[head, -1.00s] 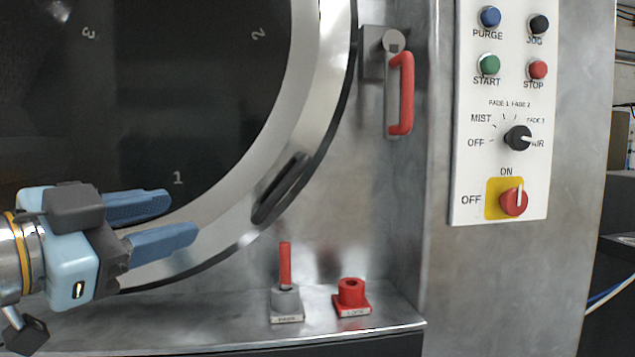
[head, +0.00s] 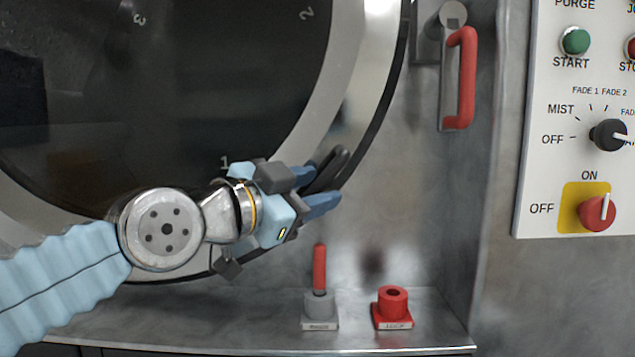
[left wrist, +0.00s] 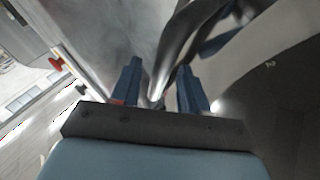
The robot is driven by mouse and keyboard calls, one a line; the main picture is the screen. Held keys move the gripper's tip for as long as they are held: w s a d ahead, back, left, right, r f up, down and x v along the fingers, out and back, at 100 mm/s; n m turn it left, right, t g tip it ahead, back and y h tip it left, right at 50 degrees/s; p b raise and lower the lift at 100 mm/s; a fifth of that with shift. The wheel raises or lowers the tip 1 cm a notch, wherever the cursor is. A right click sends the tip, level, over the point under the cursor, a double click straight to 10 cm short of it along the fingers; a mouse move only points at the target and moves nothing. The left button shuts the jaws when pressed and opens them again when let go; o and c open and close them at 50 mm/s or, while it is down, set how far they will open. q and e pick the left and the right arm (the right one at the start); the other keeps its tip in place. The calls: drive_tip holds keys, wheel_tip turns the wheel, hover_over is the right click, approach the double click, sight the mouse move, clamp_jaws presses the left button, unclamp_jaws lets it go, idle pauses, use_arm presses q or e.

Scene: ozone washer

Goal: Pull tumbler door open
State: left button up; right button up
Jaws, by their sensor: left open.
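The round tumbler door (head: 170,90) has a dark window and a pale metal rim, and it looks closed. Its black handle (head: 334,163) sits on the lower right of the rim. My left gripper (head: 322,189) is at this handle, with its blue fingers open. In the left wrist view, the handle (left wrist: 180,45) runs down between the two open fingers (left wrist: 158,88). I cannot tell whether either finger touches it. My right gripper is in neither view.
A red-handled latch (head: 460,80) is on the machine face at upper right. A white control panel (head: 548,110) is farther right. A red-tipped lever (head: 320,270) and a red lock block (head: 392,306) stand on the ledge (head: 250,320) below the gripper.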

use_arm(q)
drive_tip(key=shift+w+d, duration=0.45)
drive_tip(key=shift+w, duration=0.05)
clamp_jaws()
